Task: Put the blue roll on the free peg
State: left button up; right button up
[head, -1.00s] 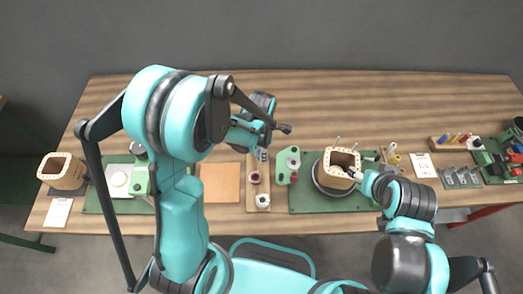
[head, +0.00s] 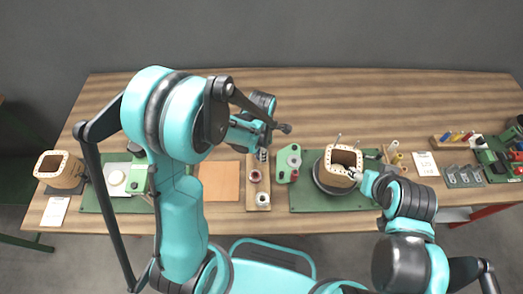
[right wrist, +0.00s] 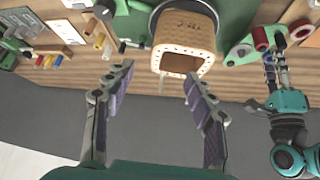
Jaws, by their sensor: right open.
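I cannot make out a clearly blue roll in either view. A narrow wooden peg board (head: 250,199) in the head view carries a dark red roll (head: 255,176) and a whitish piece (head: 263,199) near its front end. My left gripper (head: 262,154) is low over the board's far end; it also shows in the right wrist view (right wrist: 276,62), fingers close together. Whether it holds anything is unclear. My right gripper (right wrist: 158,78) is open and empty in its wrist view, its fingers near a hollow wooden coil former (right wrist: 185,38). Which peg is free cannot be told.
The coil former stands on a round dark base on a green mat (head: 302,202). A green holder (head: 289,163) with a red-and-white roll stands between board and mat. An orange-brown pad (head: 219,181) lies left of the board. The back of the table is clear.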

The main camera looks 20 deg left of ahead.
pick_arm(q)
jog(key=shift+f, duration=0.1)
dwell(0.3)
jog(key=shift+f+b, duration=0.45)
jog(key=shift+b, duration=0.15)
jog(key=o, duration=1.3)
jog(key=shift+o, duration=0.2)
jog(key=shift+r+p, duration=1.85)
jog(key=shift+r, duration=0.7)
